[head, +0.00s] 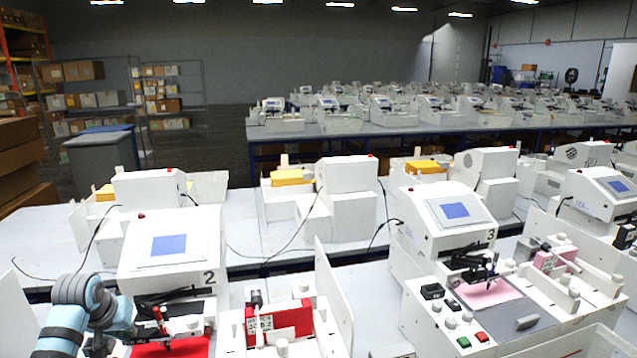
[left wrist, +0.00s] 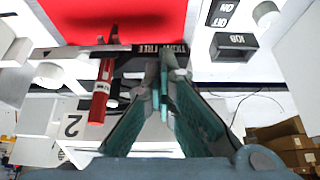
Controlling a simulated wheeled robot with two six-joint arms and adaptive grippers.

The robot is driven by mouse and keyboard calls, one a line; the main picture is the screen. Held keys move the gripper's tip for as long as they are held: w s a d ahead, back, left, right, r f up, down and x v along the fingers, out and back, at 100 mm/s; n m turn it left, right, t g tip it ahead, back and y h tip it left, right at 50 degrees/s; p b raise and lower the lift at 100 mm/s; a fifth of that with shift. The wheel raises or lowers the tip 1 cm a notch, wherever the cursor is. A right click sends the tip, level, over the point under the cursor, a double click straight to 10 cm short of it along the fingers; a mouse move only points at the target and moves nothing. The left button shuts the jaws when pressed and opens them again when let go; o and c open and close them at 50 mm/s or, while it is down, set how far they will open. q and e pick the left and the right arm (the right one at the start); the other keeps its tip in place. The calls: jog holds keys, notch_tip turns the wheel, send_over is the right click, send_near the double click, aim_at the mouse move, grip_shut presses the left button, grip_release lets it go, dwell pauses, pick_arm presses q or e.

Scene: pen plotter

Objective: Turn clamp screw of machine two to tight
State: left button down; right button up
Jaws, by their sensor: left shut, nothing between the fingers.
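Machine two (head: 210,278) is the white plotter at the left of the head view, marked 2, with a blue screen. Its red pen (head: 160,318) stands over a red sheet (head: 172,349). In the left wrist view the pen (left wrist: 102,88) and sheet (left wrist: 120,18) show upside down, with a dark label strip (left wrist: 158,47) lettered TIGHT and FREE. My left gripper (head: 103,346) is low at the machine's left front. In the wrist view its fingers (left wrist: 165,68) are shut and empty, tips close by the strip. The clamp screw is not clearly visible; contact cannot be told. My right gripper is not in view.
Machine three (head: 448,222) stands to the right. Between them lies a white unit with a red pad (head: 290,318) and an upright side panel (head: 331,300). A white panel (head: 18,310) is near my left arm. More plotters stand behind.

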pick_arm(q)
jog(key=shift+a, duration=0.1)
dwell(0.3)
jog(key=shift+s+a, duration=0.25)
jog(key=shift+a, duration=0.25)
jog(key=shift+a+f, duration=0.15)
jog(key=shift+a, duration=0.25)
jog(key=shift+s+f, duration=0.1)
jog(key=shift+s, duration=0.2)
